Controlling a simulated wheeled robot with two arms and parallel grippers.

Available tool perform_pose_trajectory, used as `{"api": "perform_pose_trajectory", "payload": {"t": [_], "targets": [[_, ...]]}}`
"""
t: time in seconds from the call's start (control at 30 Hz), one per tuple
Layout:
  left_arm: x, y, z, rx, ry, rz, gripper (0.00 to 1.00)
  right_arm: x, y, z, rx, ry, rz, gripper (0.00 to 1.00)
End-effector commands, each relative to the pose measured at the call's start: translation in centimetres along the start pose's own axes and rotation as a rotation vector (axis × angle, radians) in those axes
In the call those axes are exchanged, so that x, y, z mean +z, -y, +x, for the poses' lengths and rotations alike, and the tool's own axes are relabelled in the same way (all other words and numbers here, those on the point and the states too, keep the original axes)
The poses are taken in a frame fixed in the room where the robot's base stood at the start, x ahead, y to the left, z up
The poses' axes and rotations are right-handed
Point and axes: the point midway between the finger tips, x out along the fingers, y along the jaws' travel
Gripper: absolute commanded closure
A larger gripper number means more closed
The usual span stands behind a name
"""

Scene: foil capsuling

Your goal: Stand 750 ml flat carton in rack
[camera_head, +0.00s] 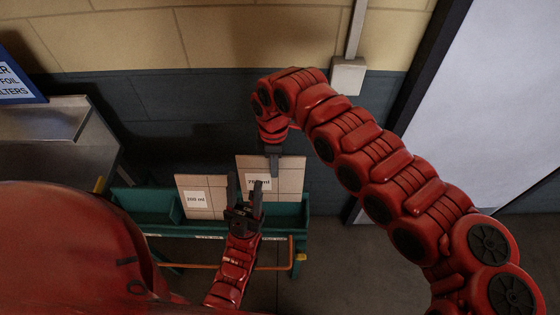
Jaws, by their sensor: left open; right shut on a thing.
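The flat carton labelled 750 ml (290,178) is tan and upright at the right end of the green rack (158,207). My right gripper (272,160) comes down from above and is shut on the carton's top edge. I cannot tell whether the carton's bottom rests in the rack, because the rack's front and my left gripper hide its lower part. My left gripper (244,187) is open, fingers pointing up, in front of the 750 ml carton and partly covering its label. I cannot tell whether it touches the carton.
Another flat tan carton (193,184), its label seemingly 200 ml, stands in the rack left of the 750 ml carton. The rack's left part looks empty. An orange rail (225,268) runs along the rack's front. A metal bench (45,127) is at left; a wall is behind.

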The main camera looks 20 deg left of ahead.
Motion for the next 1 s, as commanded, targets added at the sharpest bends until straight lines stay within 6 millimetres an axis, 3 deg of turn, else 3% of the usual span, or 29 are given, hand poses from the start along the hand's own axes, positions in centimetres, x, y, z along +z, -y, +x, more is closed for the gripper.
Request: {"api": "perform_pose_trajectory", "payload": {"t": [0.37,1.0], "targets": [[0.2,-0.1,-1.2,0.0,0.0,0.0,0.5,0.1,-0.1,0.5,0.0,-0.001,0.003,1.0],[1.0,-0.3,-6.0,0.0,0.0,0.0,0.5,0.1,-0.7,7.4,-0.003,0.001,0.003,1.0]]}}
